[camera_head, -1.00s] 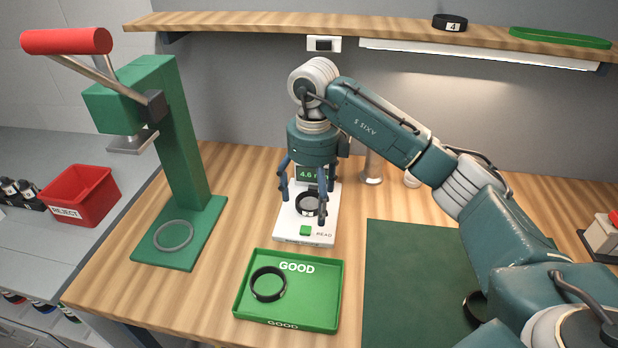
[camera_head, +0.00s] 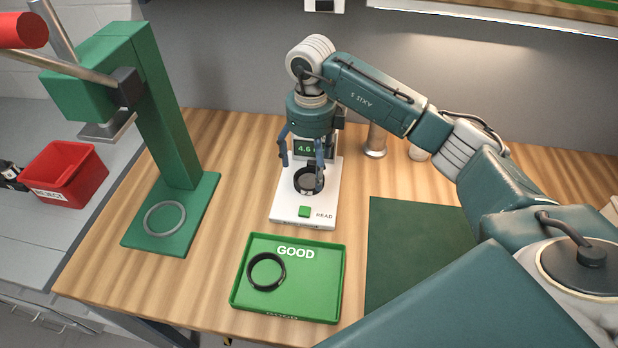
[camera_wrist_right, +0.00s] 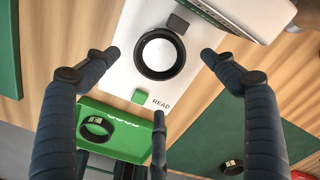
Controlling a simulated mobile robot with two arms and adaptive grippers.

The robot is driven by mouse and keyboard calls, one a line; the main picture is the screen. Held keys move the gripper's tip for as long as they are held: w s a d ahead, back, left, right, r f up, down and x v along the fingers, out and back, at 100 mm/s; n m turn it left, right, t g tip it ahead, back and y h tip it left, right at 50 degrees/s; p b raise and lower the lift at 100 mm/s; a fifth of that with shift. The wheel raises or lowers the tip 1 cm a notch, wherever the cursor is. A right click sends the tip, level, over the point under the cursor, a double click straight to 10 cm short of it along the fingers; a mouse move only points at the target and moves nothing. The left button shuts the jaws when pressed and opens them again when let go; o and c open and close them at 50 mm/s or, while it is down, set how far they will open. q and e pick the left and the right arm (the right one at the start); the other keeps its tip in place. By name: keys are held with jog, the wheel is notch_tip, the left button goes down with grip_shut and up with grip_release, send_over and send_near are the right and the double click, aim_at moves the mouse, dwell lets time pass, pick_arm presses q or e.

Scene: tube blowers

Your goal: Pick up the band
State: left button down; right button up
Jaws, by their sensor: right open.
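A black band (camera_head: 309,193) lies flat on the white reader (camera_head: 282,213), which has a green button and a display showing 4.6. My right gripper (camera_head: 302,172) points down above the reader, its fingers spread around the band and empty. In the right wrist view the band (camera_wrist_right: 160,77) sits between the spread fingertips, apart from them, with a small dark block at its upper edge. A second black band (camera_head: 266,289) lies in the green GOOD tray (camera_head: 334,280). My left gripper is out of view.
A green press (camera_head: 173,110) with a grey ring (camera_head: 147,223) on its base stands at the left. A red REJECT bin (camera_head: 60,172) is further left. A green mat (camera_head: 410,230) lies at the right; another dark band (camera_wrist_right: 233,167) shows on it in the right wrist view.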

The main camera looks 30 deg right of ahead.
aim_at(311, 182)
notch_tip(311, 182, down, 4)
jog(key=shift+w+d+f+p, duration=0.15)
jog(key=shift+f+p, duration=0.05)
jog(key=shift+p, duration=0.95)
jog(key=shift+f, duration=0.3)
jog(key=c, duration=1.2)
